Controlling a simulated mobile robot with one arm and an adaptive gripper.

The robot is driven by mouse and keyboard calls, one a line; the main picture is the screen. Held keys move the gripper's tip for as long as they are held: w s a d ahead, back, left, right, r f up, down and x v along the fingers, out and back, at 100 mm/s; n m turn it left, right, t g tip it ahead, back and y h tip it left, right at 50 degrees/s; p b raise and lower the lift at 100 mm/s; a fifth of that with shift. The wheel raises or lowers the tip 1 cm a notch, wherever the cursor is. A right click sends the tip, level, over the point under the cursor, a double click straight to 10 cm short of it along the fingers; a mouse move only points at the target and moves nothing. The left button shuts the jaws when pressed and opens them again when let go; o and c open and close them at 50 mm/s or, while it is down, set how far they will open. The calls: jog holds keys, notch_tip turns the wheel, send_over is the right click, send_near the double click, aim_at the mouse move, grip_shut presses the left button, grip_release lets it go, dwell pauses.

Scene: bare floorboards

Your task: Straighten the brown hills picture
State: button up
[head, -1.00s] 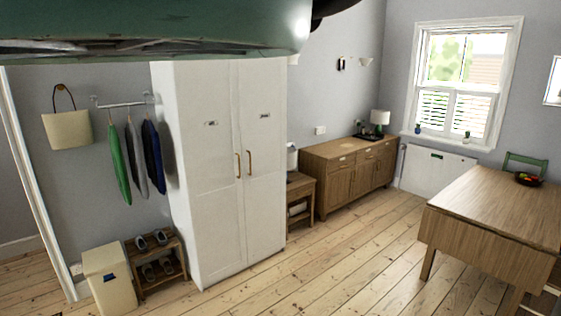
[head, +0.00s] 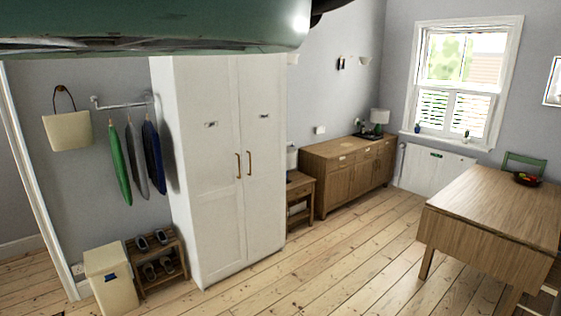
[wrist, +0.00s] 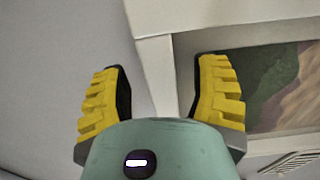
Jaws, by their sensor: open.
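In the wrist view a picture with green and brown hill shapes (wrist: 285,88) sits in a wide pale frame (wrist: 185,75) at the right. My gripper (wrist: 163,85) is open, with one yellow-padded finger on each side. The frame's left side lies between the fingers in the picture. The right finger overlaps the frame and the picture's left part; the left finger is over plain grey wall. I cannot tell whether either finger touches the frame. The head view does not show my gripper, and I cannot pick out this picture there.
In the head view a white wardrobe (head: 222,165) stands left of centre. A wooden sideboard (head: 350,177) is along the wall, and a wooden table (head: 495,217) is at the right. Bare floorboards (head: 345,255) lie clear between them. A slatted thing (wrist: 290,163) shows low in the wrist view.

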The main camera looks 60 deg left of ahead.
grip_shut()
jog(key=shift+w+a+r+m+b, duration=0.1)
jog(key=shift+w+r+m+b, duration=0.2)
jog(key=shift+w+m+b, duration=0.3)
jog(key=shift+w+r+m+b, duration=0.25)
jog(key=shift+w+m+b, duration=0.15)
jog(key=shift+w+b, duration=0.4)
jog(key=shift+w, duration=0.1)
jog(key=shift+c, duration=0.2)
grip_release()
jog(key=shift+a, duration=0.1)
jog(key=a, duration=1.2)
jog(key=shift+s, duration=0.4)
